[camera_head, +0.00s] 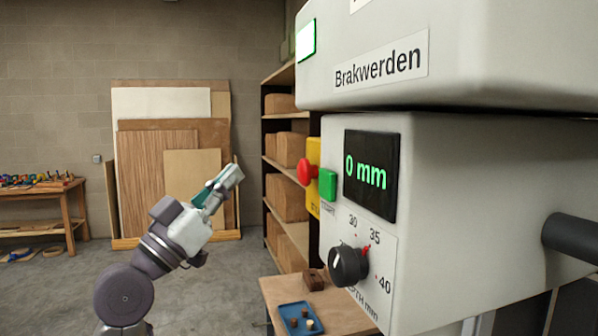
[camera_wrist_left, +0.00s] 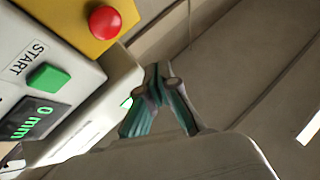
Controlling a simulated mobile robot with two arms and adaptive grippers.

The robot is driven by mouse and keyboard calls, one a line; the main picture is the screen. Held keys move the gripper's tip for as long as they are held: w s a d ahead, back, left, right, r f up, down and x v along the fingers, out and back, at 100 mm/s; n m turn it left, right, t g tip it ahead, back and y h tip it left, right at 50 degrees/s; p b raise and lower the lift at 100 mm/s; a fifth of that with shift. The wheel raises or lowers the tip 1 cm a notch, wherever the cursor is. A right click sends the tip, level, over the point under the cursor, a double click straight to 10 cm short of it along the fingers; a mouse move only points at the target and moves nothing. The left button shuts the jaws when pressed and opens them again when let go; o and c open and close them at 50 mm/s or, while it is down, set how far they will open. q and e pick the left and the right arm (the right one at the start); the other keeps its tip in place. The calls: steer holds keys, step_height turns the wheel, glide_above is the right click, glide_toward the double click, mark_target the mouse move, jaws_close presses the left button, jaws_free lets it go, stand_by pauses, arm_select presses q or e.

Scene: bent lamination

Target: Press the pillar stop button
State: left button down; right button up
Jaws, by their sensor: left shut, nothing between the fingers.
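The red stop button (camera_head: 305,172) sticks out from a yellow plate (camera_head: 314,153) on the left side of the grey machine's pillar. A green START button (camera_head: 327,184) sits just right of it. My left gripper (camera_head: 232,176) is shut and empty, in the air to the left of the red button and apart from it, pointing up and right. In the left wrist view the red button (camera_wrist_left: 105,23) is at the top, the green button (camera_wrist_left: 47,78) at the left, and my shut fingers (camera_wrist_left: 160,100) are near the middle. My right gripper is not in view.
The grey machine (camera_head: 450,170) fills the right side, with a "0 mm" display (camera_head: 370,175) and a black depth knob (camera_head: 348,266). A blue tray (camera_head: 300,319) lies on a wooden table below. Shelves (camera_head: 283,75) and leaning boards (camera_head: 160,170) stand behind. Open floor lies at left.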

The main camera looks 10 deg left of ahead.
mark_target(298, 164)
arm_select(q)
steer(key=w+d+p, duration=0.1)
steer(key=w+d, duration=0.2)
steer(key=d, duration=0.4)
steer(key=shift+d, duration=0.15)
stand_by(1.3)
steer(key=shift+w+d, duration=0.15)
steer(key=shift+d, duration=0.25)
steer(key=shift+w+d, duration=0.2)
steer(key=shift+d, duration=0.3)
stand_by(0.8)
steer(key=shift+a, duration=0.1)
steer(key=shift+s+a, duration=0.35)
steer(key=shift+a, duration=0.4)
